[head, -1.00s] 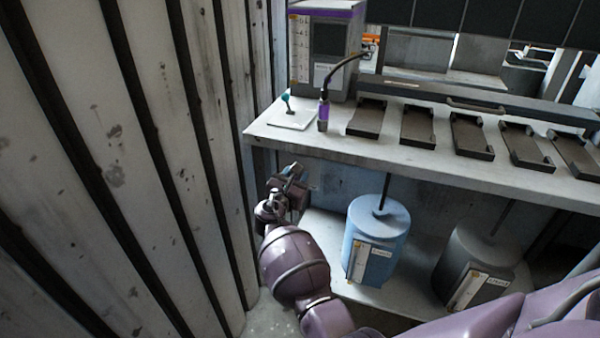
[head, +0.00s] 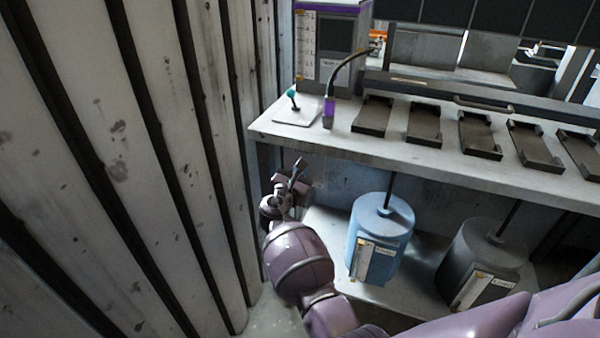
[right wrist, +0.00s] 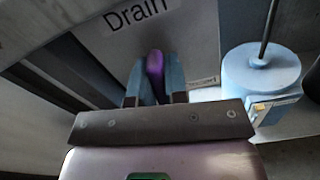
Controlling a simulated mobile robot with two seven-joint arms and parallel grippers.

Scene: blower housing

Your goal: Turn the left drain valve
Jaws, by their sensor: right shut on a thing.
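A purple valve handle (right wrist: 155,68) shows in the right wrist view, below a "Drain" label (right wrist: 137,14) on a grey panel. My right gripper (right wrist: 154,80) has its two blue fingers on either side of the handle, shut on it. In the head view my right gripper (head: 298,173) is at the left end of the bench, below its top edge. The handle cannot be made out there. My left gripper is not in view.
A blue canister (head: 379,238) and a dark canister (head: 482,265) stand on the lower shelf to the right of my gripper. The bench top (head: 345,142) overhangs. A corrugated wall (head: 150,180) is close on the left.

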